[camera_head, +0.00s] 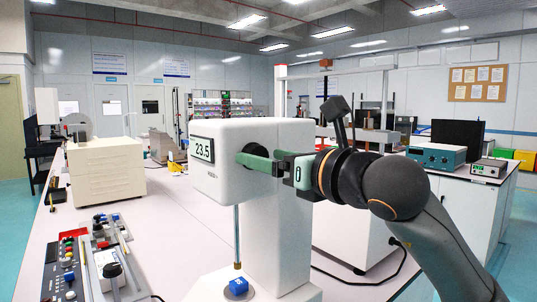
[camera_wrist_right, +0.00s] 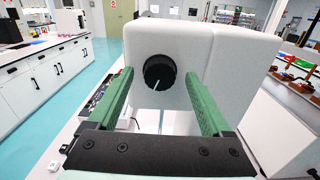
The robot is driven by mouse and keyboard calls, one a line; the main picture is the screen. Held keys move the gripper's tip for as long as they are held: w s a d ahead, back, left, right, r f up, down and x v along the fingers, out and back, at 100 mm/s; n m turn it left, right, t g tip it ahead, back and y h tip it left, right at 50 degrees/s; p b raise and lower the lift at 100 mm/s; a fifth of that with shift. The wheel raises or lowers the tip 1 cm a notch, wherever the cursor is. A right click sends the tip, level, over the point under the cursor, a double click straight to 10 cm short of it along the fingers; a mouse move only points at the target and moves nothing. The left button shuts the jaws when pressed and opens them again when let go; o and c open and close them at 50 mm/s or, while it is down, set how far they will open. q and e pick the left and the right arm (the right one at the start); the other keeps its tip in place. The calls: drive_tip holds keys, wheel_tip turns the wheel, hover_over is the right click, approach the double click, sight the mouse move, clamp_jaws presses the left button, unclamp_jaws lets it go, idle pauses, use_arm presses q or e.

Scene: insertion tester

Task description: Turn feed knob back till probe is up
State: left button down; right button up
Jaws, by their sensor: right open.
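The white insertion tester (camera_head: 290,200) stands on the bench, its display (camera_head: 203,149) reading 23.5. Its thin probe rod (camera_head: 237,235) hangs straight down, with a brass-coloured tip just over a blue block (camera_head: 236,287) on the base; I cannot tell whether they touch. The black round feed knob (camera_wrist_right: 160,72) is on the tester's side, its white pointer line slanting toward lower left. My right gripper (camera_head: 262,164) is open at that side, its green fingers on either side of the knob in the wrist view, with gaps showing. My left gripper is out of view.
A panel of switches and tools (camera_head: 98,255) lies on the bench at front left. A cream box (camera_head: 105,168) stands behind it. A teal instrument (camera_head: 435,157) is on another bench at right. The bench top between panel and tester is clear.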

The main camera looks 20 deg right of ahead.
drive_tip(key=shift+c, duration=0.2)
clamp_jaws()
idle(0.6)
idle(1.4)
drive_tip(key=shift+o, duration=0.2)
unclamp_jaws()
drive_tip(key=b+v, duration=0.2)
drive_tip(key=v, duration=1)
drive_tip(key=shift+s, duration=0.25)
drive_tip(key=shift+d, duration=0.1)
